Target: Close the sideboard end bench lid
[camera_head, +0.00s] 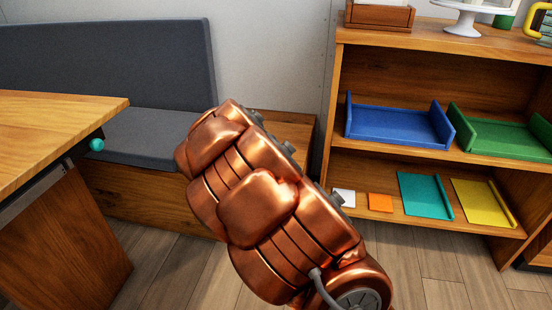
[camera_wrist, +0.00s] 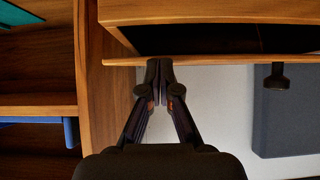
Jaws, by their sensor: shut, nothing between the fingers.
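The wooden end bench (camera_head: 302,126) stands between the grey seat and the sideboard, mostly hidden behind my arm in the head view. In the wrist view, which appears upside down, the bench box (camera_wrist: 215,11) has a dark gap (camera_wrist: 200,40) between it and the thin lid (camera_wrist: 225,60). The lid stands partly open, with a dark knob (camera_wrist: 278,76) on it. My gripper (camera_wrist: 159,66) is shut and empty, its fingertips at the lid's edge on the knob side. Whether they touch the lid I cannot tell. My gripper is hidden in the head view.
The sideboard (camera_head: 338,115) stands close on the right, with blue (camera_head: 398,126) and green (camera_head: 500,137) trays. A wooden table (camera_head: 60,125) juts in at left before the grey bench seat (camera_head: 150,138). Open floor (camera_head: 180,270) shows between them.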

